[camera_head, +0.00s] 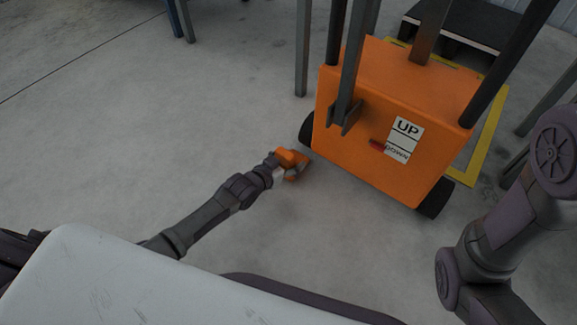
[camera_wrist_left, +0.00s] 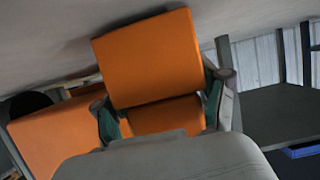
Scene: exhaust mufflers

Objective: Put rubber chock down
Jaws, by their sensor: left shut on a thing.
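The rubber chock (camera_wrist_left: 150,58) is an orange block that fills the middle of the left wrist view, between the two fingers of my left gripper (camera_wrist_left: 163,97). In the head view the same orange chock (camera_head: 291,157) shows small at the end of my left arm. It is just in front of and left of the black left wheel (camera_head: 306,129) of an orange wheeled machine. I cannot tell whether the chock touches the floor or the wheel. My right arm is at the right edge of the head view, its gripper out of sight.
The orange machine (camera_head: 345,150) has an UP/DOWN label (camera_head: 404,138), grey posts and a black right wheel (camera_head: 435,199). A yellow floor line (camera_head: 490,135) runs behind it. Table legs stand at its right. The concrete floor (camera_head: 130,120) to the left is clear.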

